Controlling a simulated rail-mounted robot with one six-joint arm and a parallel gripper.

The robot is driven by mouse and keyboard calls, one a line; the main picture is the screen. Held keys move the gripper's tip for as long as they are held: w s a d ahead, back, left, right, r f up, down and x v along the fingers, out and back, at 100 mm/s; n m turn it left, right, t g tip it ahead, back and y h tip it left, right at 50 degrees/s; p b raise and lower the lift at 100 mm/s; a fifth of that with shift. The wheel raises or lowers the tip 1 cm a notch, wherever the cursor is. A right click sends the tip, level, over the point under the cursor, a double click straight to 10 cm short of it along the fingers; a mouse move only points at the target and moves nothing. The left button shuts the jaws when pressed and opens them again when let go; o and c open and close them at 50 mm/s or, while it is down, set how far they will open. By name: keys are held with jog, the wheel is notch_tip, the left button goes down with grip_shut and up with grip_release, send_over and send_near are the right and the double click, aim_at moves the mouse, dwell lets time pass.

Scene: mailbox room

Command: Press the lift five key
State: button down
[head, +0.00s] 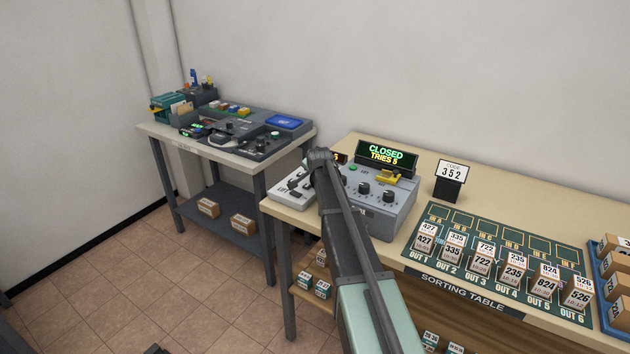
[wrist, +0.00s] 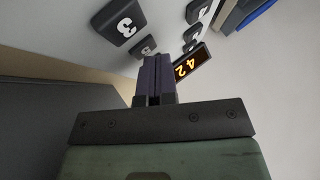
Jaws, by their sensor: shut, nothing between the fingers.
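The lift key panel (head: 292,189) is a pale sloped box at the left end of the sorting table, partly hidden by my arm. In the wrist view its dark keys with white digits are seen at a steep slant. The five key (wrist: 144,47) lies just past my fingertips, with the three key (wrist: 122,22) nearer the picture's top left. My gripper (wrist: 156,62) is shut and empty, its tips close to the five key. I cannot tell whether they touch it. A small display (wrist: 186,66) with orange digits stands beside the fingers.
A grey control box (head: 378,205) with knobs carries a sign (head: 386,155) reading CLOSED, TRIES 5. Numbered boxes stand on the green sorting mat (head: 462,222). A second bench (head: 160,132) with devices stands at the left.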

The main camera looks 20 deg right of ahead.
jog(key=shift+r+p, duration=0.85)
notch_tip(320, 180, up, 5)
jog(key=p, duration=0.5)
jog(key=shift+r, duration=0.1)
